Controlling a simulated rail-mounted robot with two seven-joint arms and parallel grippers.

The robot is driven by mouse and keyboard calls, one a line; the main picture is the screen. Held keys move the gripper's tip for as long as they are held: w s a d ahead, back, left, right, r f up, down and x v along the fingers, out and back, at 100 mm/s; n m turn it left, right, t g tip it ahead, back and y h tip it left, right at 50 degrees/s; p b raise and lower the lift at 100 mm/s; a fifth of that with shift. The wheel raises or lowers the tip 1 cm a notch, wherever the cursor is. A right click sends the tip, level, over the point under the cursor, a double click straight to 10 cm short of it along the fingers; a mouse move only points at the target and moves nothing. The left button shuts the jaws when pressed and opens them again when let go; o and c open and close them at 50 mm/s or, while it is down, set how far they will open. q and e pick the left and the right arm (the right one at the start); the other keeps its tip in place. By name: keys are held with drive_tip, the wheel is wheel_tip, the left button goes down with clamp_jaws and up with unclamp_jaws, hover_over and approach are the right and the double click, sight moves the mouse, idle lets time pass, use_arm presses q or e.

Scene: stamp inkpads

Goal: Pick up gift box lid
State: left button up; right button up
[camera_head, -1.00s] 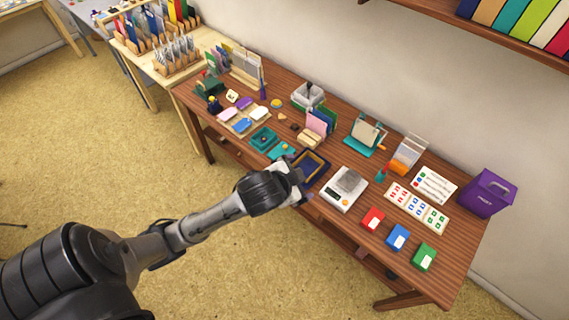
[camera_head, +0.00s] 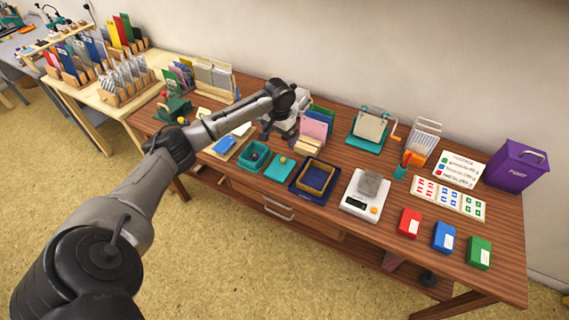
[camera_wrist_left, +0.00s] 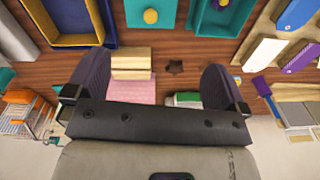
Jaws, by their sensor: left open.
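The gift box lid is a flat teal square (camera_head: 280,168) with a yellow knob, lying on the table between the open teal box (camera_head: 252,158) and the navy tray. In the left wrist view the lid (camera_wrist_left: 178,18) is at the top middle, with the teal box (camera_wrist_left: 213,28) to its right. My left gripper (camera_head: 278,132) is open and empty above the table, farther back than the lid and apart from it. Its two dark fingers also show in the left wrist view (camera_wrist_left: 155,82). My right gripper is in no view.
The navy tray (camera_head: 332,188) holds a yellow-rimmed frame. A wooden holder with pink and green cards (camera_head: 312,133) stands close to my left gripper. A scale (camera_head: 353,204) is right of the tray. Blue and white tags (camera_head: 226,145) lie left of the box.

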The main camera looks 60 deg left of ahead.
use_arm(q)
drive_tip(key=n+b, duration=0.2)
hover_over(282, 165)
drive_tip(key=f, duration=0.8)
drive_tip(key=shift+d+f, duration=0.2)
drive_tip(key=shift+a+f+b, duration=0.1)
drive_tip(key=shift+f+b, duration=0.45)
drive_tip(key=shift+f, duration=0.15)
wheel_tip(282, 165, down, 4)
drive_tip(key=shift+f+b, duration=0.1)
drive_tip(key=shift+b, duration=0.8)
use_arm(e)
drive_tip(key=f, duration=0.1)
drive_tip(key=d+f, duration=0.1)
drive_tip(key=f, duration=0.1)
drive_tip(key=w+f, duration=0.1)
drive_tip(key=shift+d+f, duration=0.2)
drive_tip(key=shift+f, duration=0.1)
use_arm(q)
drive_tip(key=shift+a, duration=0.1)
drive_tip(key=c, duration=0.6)
drive_tip(key=shift+c, duration=0.2)
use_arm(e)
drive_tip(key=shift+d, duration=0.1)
